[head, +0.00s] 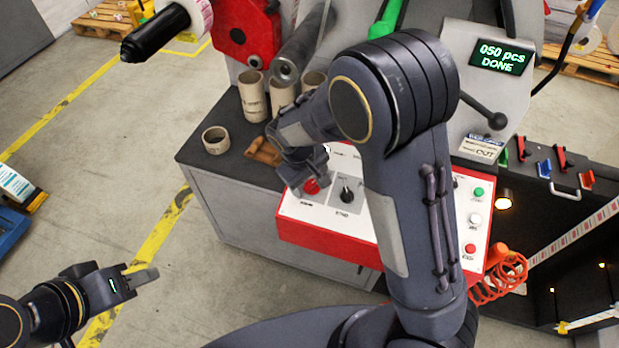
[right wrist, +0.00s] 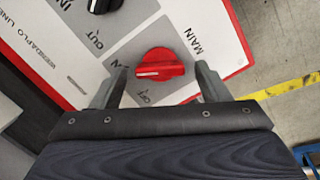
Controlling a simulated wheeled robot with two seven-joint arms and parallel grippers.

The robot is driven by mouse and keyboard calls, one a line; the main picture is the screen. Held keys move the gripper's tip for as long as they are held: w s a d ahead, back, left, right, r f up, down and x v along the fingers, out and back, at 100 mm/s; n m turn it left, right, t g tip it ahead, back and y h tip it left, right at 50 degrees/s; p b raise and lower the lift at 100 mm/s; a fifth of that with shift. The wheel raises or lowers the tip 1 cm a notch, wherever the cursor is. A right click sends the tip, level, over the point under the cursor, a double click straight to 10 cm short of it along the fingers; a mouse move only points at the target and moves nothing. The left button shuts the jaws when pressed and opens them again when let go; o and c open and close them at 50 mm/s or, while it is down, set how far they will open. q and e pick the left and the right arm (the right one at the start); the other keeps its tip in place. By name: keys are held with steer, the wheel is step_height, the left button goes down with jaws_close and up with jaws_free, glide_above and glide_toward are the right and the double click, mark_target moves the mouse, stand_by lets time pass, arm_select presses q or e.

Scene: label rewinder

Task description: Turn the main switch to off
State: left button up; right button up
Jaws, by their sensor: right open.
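The main switch is a red rotary knob (right wrist: 160,65) on a grey plate marked MAIN, on the control panel (right wrist: 75,50). In the right wrist view the knob lies between the open fingers of my right gripper (right wrist: 160,85), with a gap on each side. The label OFF shows near the right gripper's left finger. In the head view the knob (head: 311,187) sits at the panel's left end, just beside the right fingertips. My left gripper (head: 140,278) is at the lower left, away from the panel, its fingers seen edge-on.
A black knob (head: 346,190) sits beside the main switch, and green, white and red buttons (head: 474,219) are at the panel's right. Cardboard cores (head: 252,97) stand behind on the bench. A display (head: 502,57) reads 050 pcs DONE.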

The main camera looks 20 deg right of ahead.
steer(key=shift+c, duration=0.3)
steer(key=c, duration=0.9)
steer(key=shift+c, duration=0.2)
steer(key=shift+n, duration=0.3)
steer(key=n, duration=0.5)
steer(key=shift+s+a+t+h+b, duration=0.1)
steer(key=shift+a+t+h+b, duration=0.05)
steer(key=shift+t+h+b, duration=0.2)
steer(key=n, duration=0.6)
steer(key=shift+s+t, duration=0.15)
steer(key=shift+t, duration=0.2)
steer(key=shift+o, duration=0.2)
steer(key=shift+n+b, duration=0.3)
steer(key=o, duration=1)
steer(key=shift+c, duration=0.2)
